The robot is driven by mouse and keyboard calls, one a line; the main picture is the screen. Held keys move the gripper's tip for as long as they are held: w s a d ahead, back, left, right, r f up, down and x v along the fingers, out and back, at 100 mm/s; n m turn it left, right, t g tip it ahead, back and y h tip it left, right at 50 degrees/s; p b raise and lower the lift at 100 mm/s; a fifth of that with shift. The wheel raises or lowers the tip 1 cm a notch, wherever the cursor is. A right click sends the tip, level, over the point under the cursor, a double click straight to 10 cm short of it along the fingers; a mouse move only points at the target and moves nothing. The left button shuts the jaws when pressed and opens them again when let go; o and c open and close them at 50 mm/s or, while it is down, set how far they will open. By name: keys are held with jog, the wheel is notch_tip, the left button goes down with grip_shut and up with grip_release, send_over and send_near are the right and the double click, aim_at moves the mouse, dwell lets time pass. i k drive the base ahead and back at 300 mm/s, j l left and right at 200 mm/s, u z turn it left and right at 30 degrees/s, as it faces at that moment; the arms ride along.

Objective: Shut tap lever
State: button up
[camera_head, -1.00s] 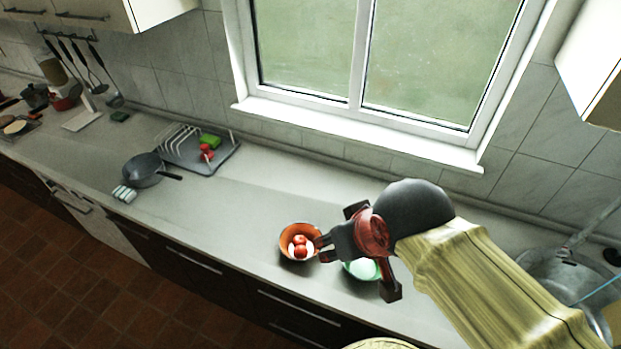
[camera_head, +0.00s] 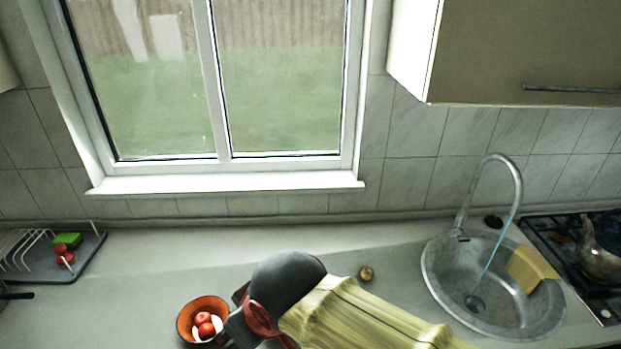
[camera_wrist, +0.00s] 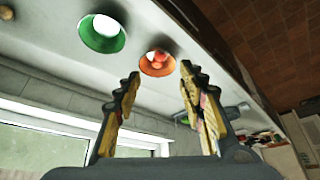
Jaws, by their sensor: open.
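The grey tap (camera_head: 517,182) arches over the round metal sink (camera_head: 432,270) at the right of the head view. A thin bluish stream of water (camera_head: 492,256) runs from its spout into the basin. I cannot clearly make out the lever near the tap's base. My gripper (camera_head: 238,328) is beside the orange bowl, far to the left of the tap, and partly hidden by my arm. In the wrist view my gripper (camera_wrist: 158,88) shows its two fingers wide apart, with nothing between them. The tap is not in the wrist view.
The orange bowl (camera_head: 183,322) holds red and white round things. A green bowl (camera_wrist: 103,46) shows in the wrist view. A small brown thing (camera_head: 366,273) lies on the counter. A tan block (camera_head: 530,268) rests at the sink's right rim, near the hob (camera_head: 560,240). A cupboard (camera_head: 500,50) hangs above.

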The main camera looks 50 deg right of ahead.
aim_at(459, 225)
jog(key=z, duration=2.6)
jog(key=i+l+z, duration=0.25)
jog(key=l, duration=0.15)
jog(key=i+l+z, duration=0.25)
jog(key=l, duration=0.15)
